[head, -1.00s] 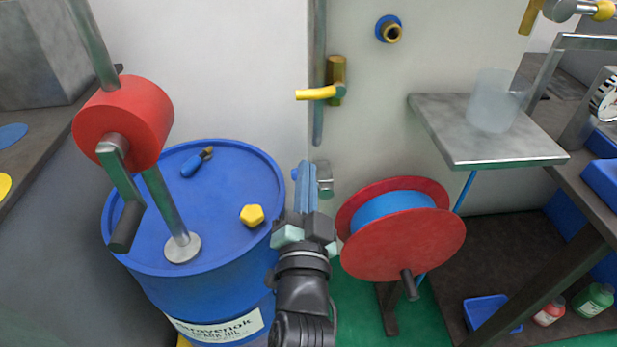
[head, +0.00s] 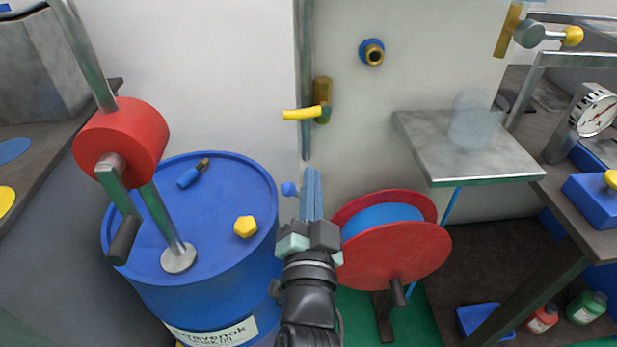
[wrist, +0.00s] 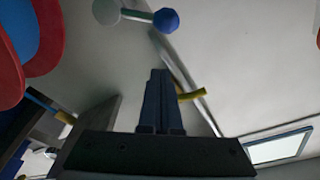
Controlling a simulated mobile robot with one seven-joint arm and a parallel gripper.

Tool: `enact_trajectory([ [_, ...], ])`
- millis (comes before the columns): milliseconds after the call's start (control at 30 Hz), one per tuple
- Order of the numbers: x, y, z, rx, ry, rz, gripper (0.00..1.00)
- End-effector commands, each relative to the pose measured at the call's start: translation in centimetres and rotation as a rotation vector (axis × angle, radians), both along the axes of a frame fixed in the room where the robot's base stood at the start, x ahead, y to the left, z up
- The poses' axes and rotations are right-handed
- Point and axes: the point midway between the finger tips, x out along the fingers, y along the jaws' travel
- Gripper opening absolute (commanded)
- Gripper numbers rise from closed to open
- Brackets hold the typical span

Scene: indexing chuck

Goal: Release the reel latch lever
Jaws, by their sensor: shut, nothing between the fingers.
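The reel (head: 392,262) has red flanges and a blue winding. It stands right of my gripper in the head view; its edge shows at the upper left of the wrist view (wrist: 50,40). A small lever with a blue ball knob (head: 288,189), apparently the reel latch lever, is just left of my fingers. In the wrist view its knob (wrist: 166,20), thin rod and round grey base (wrist: 106,11) lie beyond the fingertips. My gripper (head: 311,172) is shut and empty; its fingers hide the lever's base in the head view. I cannot tell whether they touch it.
A blue drum (head: 215,210) with a red-bodied crank pump (head: 122,140) stands left. A yellow-handled valve (head: 302,113) is on the wall pipe above. A metal shelf (head: 465,150) with a translucent cup is at right. A workbench (head: 590,220) stands far right.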

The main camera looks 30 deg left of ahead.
Motion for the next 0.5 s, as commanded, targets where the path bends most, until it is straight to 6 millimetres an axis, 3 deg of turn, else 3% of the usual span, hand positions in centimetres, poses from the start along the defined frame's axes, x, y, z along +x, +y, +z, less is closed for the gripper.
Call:
enact_trajectory([
  [200, -3.8, -1.9, -1.1, 0.0, 0.002, 0.001, 0.0],
  [500, -6.6, -3.4, -1.3, -0.001, -0.002, 0.001, 0.0],
])
